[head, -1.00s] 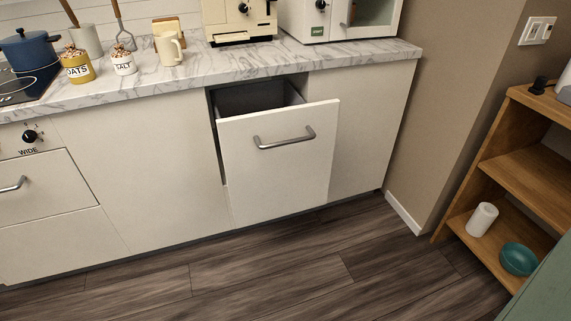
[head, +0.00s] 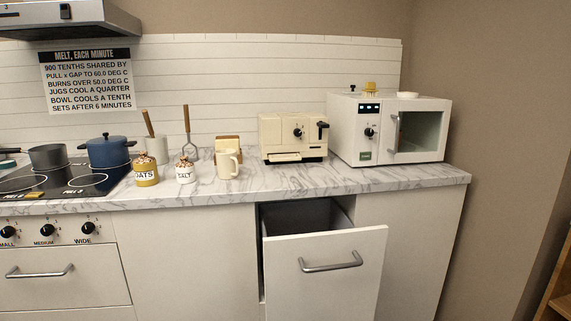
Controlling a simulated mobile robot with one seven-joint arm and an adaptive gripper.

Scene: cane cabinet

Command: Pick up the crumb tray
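A cream toaster (head: 285,130) with a dark knob and a lever stands on the marble counter, left of the microwave. A thin pale strip with a dark slot (head: 291,156) runs along the low front of the toaster. It may be the crumb tray, but it is too small to tell. My gripper is not in view.
A drawer (head: 325,278) is pulled out below the toaster. A white microwave (head: 390,128) stands to the right. Bare counter (head: 270,180) lies in front of the toaster.

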